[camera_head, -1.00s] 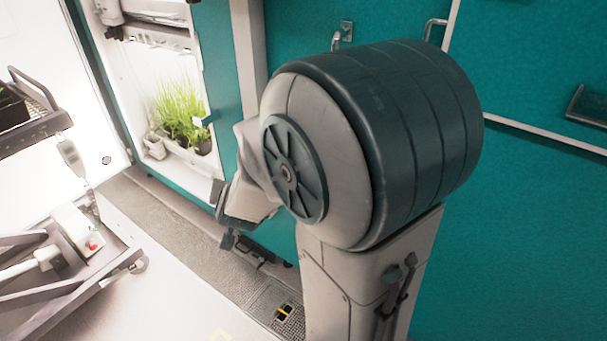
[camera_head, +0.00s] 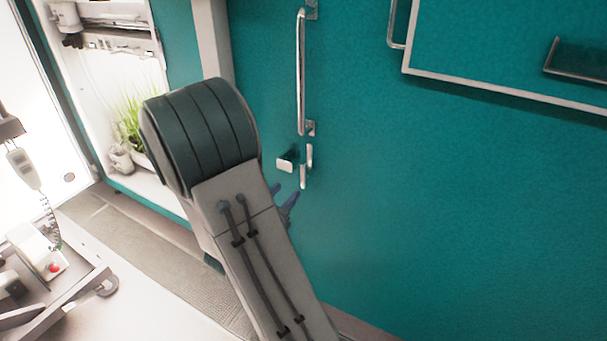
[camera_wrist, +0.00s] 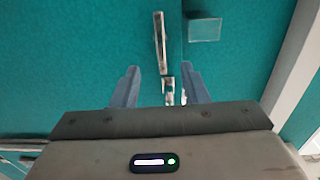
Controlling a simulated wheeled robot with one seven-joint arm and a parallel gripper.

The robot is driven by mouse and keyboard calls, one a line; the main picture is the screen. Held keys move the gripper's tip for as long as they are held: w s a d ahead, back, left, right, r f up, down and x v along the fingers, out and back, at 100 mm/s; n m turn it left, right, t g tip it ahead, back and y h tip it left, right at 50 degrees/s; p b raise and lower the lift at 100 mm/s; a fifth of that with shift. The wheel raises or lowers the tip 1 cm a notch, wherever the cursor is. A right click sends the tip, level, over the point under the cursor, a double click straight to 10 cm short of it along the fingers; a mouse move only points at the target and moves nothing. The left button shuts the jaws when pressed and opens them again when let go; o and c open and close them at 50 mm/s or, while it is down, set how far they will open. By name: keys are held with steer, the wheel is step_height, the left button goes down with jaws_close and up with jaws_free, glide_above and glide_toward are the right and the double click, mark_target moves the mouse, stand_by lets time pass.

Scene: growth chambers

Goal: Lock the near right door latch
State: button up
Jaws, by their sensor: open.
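The latch (camera_head: 308,156) is a small metal lever on the teal door (camera_head: 430,200), just below the long vertical handle (camera_head: 300,75). A small pale block (camera_head: 285,164) sits left of it. In the wrist view the latch (camera_wrist: 160,42) appears as two metal pieces in line, with the block (camera_wrist: 204,29) to the right. My gripper (camera_head: 284,195) is just below the latch, partly hidden by my arm. In the wrist view my gripper (camera_wrist: 162,72) is open and empty, its blue fingers on either side of the lower metal piece. Contact cannot be told.
An open, lit chamber with green plants (camera_head: 130,115) is at the left. A cart (camera_head: 60,290) with a corded handset stands on the floor at lower left. A pale-framed panel (camera_head: 500,88) is at upper right.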

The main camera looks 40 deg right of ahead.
mark_target(302, 175)
steer(key=x, duration=1)
steer(key=shift+w+d, duration=0.1)
steer(key=shift+d, duration=0.15)
jaws_close()
